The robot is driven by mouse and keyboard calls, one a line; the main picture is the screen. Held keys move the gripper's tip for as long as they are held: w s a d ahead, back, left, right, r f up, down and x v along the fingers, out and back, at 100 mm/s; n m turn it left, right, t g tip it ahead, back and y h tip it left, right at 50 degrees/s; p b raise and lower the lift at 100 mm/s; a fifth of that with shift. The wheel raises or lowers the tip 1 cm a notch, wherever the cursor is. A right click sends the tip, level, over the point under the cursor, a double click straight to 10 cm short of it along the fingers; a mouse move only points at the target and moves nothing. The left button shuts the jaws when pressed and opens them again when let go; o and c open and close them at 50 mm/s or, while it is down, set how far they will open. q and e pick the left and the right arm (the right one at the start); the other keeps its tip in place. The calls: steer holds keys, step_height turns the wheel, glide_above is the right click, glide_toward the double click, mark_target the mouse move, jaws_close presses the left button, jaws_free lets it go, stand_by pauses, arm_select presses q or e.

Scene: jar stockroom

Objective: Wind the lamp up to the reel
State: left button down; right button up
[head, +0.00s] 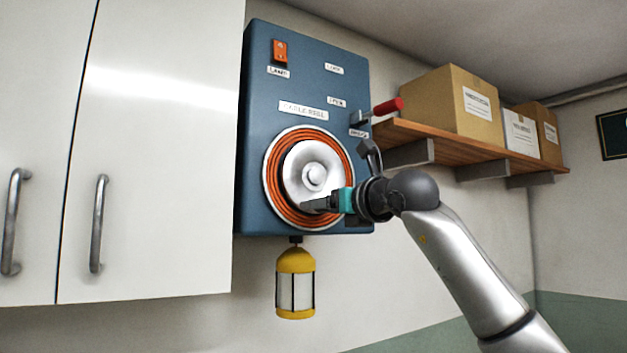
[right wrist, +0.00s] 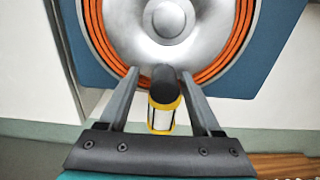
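The cable reel (head: 310,174) is a silver disc with orange cable around it, on the front of a blue wall box (head: 305,75). The lamp (head: 296,283), yellow with pale panes, hangs upright just below the box on a short dark fitting. In the right wrist view the lamp (right wrist: 161,120) shows partly behind a dark handle (right wrist: 164,82) standing out from the disc. My right gripper (head: 318,205) is at the disc's lower edge. Its fingers (right wrist: 161,74) are open on either side of the handle, with gaps visible. My left gripper is not in view.
An orange switch (head: 280,51) sits at the box's upper left. A red-handled lever (head: 387,107) sticks out at its right edge. A wooden shelf (head: 470,146) with cardboard boxes (head: 450,100) is to the right. White cabinets (head: 150,200) stand close on the left.

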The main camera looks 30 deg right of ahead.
steer(key=shift+o, duration=0.5)
steer(key=shift+d+r, duration=0.1)
steer(key=shift+d, duration=0.05)
steer(key=shift+s, duration=0.15)
steer(key=s+b, duration=0.4)
steer(key=s, duration=0.4)
steer(key=shift+s+d, duration=0.3)
steer(key=shift+s, duration=0.1)
